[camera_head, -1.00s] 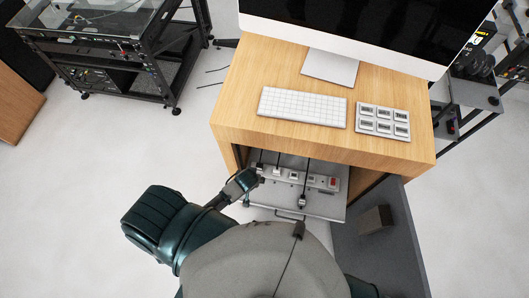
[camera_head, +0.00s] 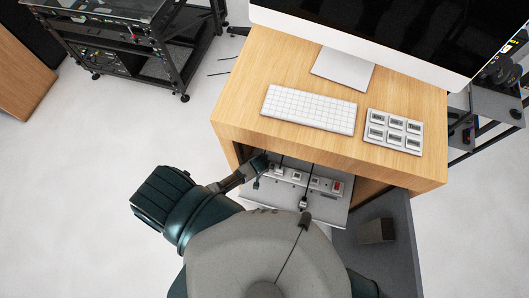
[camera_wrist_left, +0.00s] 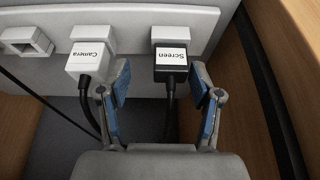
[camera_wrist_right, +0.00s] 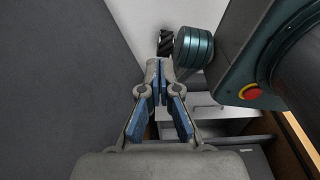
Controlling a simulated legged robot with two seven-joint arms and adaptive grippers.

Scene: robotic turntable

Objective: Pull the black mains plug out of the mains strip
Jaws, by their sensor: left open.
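The mains strip (camera_wrist_left: 122,18) is light grey and runs across the top of the left wrist view; in the head view it lies on the low shelf under the desk (camera_head: 324,184). The black mains plug (camera_wrist_left: 171,67), labelled Screen, sits in a strip socket with its black lead hanging down. My left gripper (camera_wrist_left: 160,70) is open, with one finger on each side of the black plug; gaps show on both sides. In the head view this gripper (camera_head: 262,164) is at the strip's left end and hides the plug. My right gripper (camera_wrist_right: 160,68) is shut and empty.
A white plug (camera_wrist_left: 90,61) labelled Camera sits close beside my left gripper's finger. An empty socket (camera_wrist_left: 27,41) is farther left. A wooden panel (camera_wrist_left: 250,90) stands close on the right. The desk (camera_head: 235,105) overhangs the strip.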

